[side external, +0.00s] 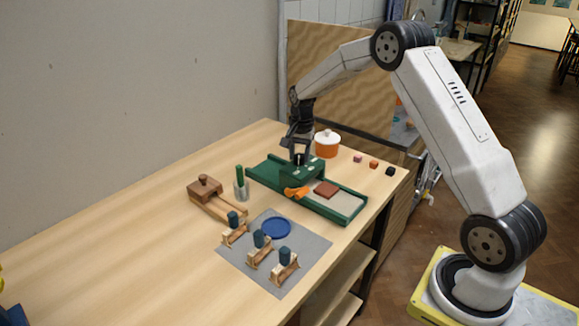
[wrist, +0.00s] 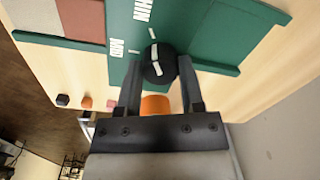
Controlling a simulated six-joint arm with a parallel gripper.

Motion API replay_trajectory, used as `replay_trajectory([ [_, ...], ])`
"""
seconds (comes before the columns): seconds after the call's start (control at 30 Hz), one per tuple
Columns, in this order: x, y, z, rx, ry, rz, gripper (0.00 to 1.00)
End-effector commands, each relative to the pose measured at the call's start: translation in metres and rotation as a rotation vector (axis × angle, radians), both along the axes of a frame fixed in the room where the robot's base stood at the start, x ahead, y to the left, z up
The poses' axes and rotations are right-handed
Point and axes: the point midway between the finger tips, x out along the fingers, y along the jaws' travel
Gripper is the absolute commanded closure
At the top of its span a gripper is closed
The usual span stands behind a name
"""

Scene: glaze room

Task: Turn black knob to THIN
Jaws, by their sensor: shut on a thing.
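The black knob (wrist: 160,62) sits on the green panel of a machine (wrist: 200,38), which also shows in the side view (side external: 302,173). In the wrist view a white line on the knob runs up and down, its upper end toward a white tick on the panel. The label THIN (wrist: 143,10) is printed above it. A second label (wrist: 118,47), hard to read, is to the left beside another tick. My gripper (wrist: 160,70) is shut on the knob, one finger on each side. In the side view my gripper (side external: 299,152) hides most of the knob.
A red-brown slab (side external: 326,189) and orange handle (side external: 296,192) are on the machine. A grey mat (side external: 300,245) with stamps and a blue dish (side external: 276,227) lies in front.

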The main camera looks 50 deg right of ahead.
Motion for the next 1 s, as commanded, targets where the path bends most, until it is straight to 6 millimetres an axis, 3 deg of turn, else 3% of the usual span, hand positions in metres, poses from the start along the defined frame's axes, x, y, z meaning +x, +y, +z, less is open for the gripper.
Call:
replay_trajectory([
  [0.43, 0.0013, -0.0008, 0.0017, -0.004, -0.006, -0.014, 1.00],
  [0.47, 0.0013, -0.0008, 0.0017, -0.003, -0.005, -0.014, 0.45],
  [0.57, 0.0011, -0.0006, 0.0014, -0.003, -0.005, -0.014, 0.16],
  [1.0, 0.0003, -0.0003, 0.0045, -0.001, -0.002, -0.014, 0.16],
])
